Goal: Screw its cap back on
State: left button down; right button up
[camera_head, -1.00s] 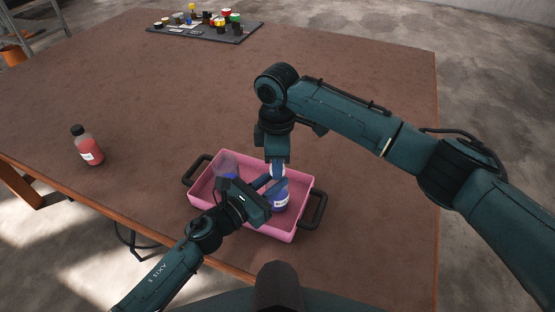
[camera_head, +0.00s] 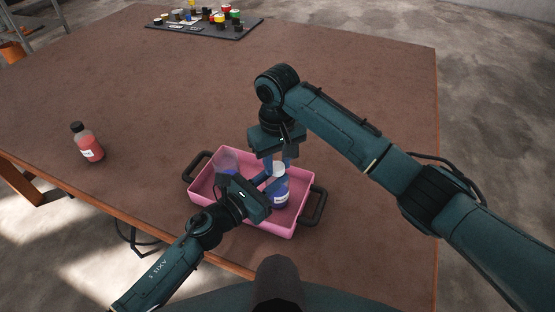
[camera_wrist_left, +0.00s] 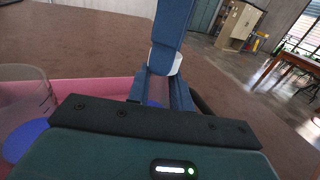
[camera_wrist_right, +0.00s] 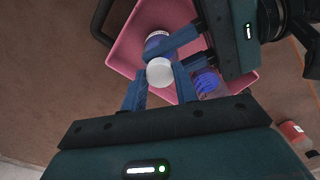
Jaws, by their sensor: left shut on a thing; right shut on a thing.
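The bottle (camera_head: 281,200) of blue liquid with a white label stands upright in the pink tray. My left gripper (camera_head: 272,185) is shut on its upper part, coming from the front left. The white cap (camera_head: 279,168) is at the top of the bottle and also shows in the right wrist view (camera_wrist_right: 160,71). My right gripper (camera_wrist_right: 160,88) is shut on the cap from above. In the left wrist view the cap (camera_wrist_left: 166,62) sits under the right gripper's blue finger. Whether its thread is engaged cannot be told.
The pink tray (camera_head: 262,229) with dark handles lies near the table's front edge. A clear beaker (camera_head: 226,162) with blue liquid stands in its left part. A red bottle with a black cap (camera_head: 90,149) stands at left. A dark mat (camera_head: 235,36) with several small pots lies far back.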

jog(key=m, duration=0.8)
jog(key=shift+s+a, duration=0.1)
jog(key=m, duration=1)
jog(key=shift+m, duration=0.4)
jog(key=m, duration=0.4)
jog(key=shift+m, duration=0.4)
jog(key=o, duration=0.9)
jog(key=shift+c, duration=0.3)
